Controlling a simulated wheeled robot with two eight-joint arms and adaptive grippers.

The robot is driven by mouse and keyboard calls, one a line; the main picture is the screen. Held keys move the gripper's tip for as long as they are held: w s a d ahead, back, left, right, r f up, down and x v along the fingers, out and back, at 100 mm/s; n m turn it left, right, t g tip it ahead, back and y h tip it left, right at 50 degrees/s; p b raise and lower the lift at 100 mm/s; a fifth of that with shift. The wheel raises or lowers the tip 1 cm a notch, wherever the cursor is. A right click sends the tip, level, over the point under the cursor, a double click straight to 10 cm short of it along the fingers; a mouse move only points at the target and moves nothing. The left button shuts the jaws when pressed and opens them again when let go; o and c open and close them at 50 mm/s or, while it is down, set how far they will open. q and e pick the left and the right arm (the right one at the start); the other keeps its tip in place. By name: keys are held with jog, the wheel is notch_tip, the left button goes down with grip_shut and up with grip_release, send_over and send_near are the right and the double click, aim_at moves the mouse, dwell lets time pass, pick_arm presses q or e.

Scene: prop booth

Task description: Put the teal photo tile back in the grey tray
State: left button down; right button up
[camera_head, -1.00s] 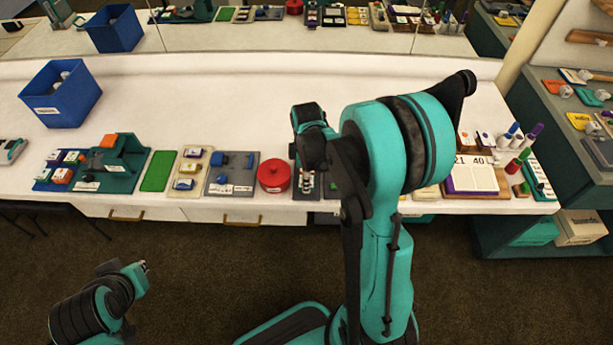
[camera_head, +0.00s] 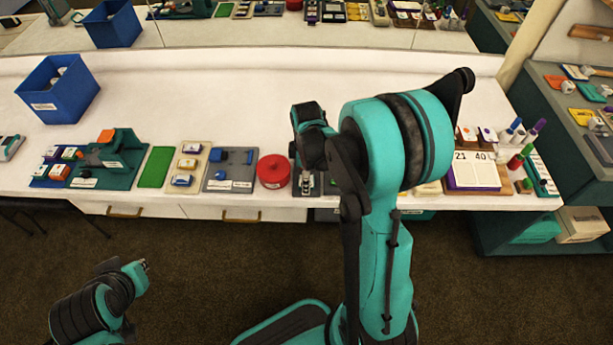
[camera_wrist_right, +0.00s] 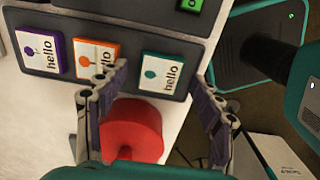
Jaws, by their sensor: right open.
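The teal photo tile (camera_wrist_right: 163,70), white with a teal balloon-like mark and "hello", lies on the dark grey tray (camera_wrist_right: 128,62) in the right wrist view. It is in line with a purple tile (camera_wrist_right: 42,53) and an orange tile (camera_wrist_right: 97,58). I cannot tell if it sits fully in a slot. My right gripper (camera_wrist_right: 160,98) is open, its fingers apart on either side of the teal tile's near end. In the head view my right gripper (camera_head: 307,184) is over the tray, which my arm mostly hides. My left gripper (camera_head: 143,266) hangs low in front of the table, its jaws unclear.
A red round pot (camera_head: 273,171) stands directly left of the tray and shows below the fingers in the wrist view. A grey board with blue pieces (camera_head: 230,168) and a green mat (camera_head: 156,167) lie farther left. The table's back middle is clear.

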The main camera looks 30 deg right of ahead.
jog(key=shift+r, duration=0.1)
notch_tip(320, 180, up, 12)
dwell(0.4)
dwell(0.3)
jog(key=s+a+r+m+t, duration=0.2)
jog(key=s+a+m+t, duration=0.5)
jog(key=s+a+m, duration=0.3)
jog(key=shift+s+a+m, duration=0.3)
jog(key=shift+s+m, duration=0.25)
jog(key=shift+m, duration=0.25)
